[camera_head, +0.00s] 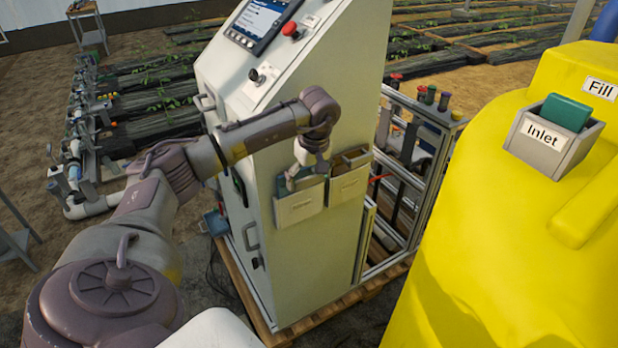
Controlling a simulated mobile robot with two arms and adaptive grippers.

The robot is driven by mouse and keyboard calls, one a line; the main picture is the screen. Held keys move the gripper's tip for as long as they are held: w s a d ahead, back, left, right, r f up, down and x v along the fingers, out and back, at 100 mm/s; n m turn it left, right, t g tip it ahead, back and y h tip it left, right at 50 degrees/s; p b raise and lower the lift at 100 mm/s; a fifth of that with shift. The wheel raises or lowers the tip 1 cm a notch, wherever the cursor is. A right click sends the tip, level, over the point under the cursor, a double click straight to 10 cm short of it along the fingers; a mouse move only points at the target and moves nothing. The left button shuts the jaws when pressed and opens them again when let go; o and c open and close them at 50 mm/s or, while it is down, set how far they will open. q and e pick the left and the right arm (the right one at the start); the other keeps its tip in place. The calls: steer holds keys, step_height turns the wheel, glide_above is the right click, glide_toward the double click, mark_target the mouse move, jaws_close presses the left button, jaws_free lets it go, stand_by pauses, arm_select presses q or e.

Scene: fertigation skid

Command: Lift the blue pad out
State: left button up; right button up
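A blue-green pad (303,180) shows small in the left of two light pockets on the side of the grey cabinet. The pocket (299,207) hides its lower part. My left gripper (308,166) is right above this pocket, pointing down at the pad. Its fingers are too small and covered to tell whether they are open or shut on the pad. Another blue-green pad (567,112) sits in the grey holder (545,151) marked Inlet on the yellow tank, its top sticking out. My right gripper is not in view.
The second pocket (350,184) holds something brownish. The cabinet (335,100) has a screen and a red button on its sloped top and stands on a wooden pallet. The yellow tank (500,260) fills the right. A metal frame (425,170) stands behind the cabinet.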

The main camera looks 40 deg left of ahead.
arm_select(q)
steer(key=c, duration=1.4)
steer(key=shift+r+p, duration=1.05)
steer(key=shift+r, duration=0.3)
step_height(320, 180, up, 10)
steer(key=p, duration=0.8)
steer(key=shift+r, duration=0.2)
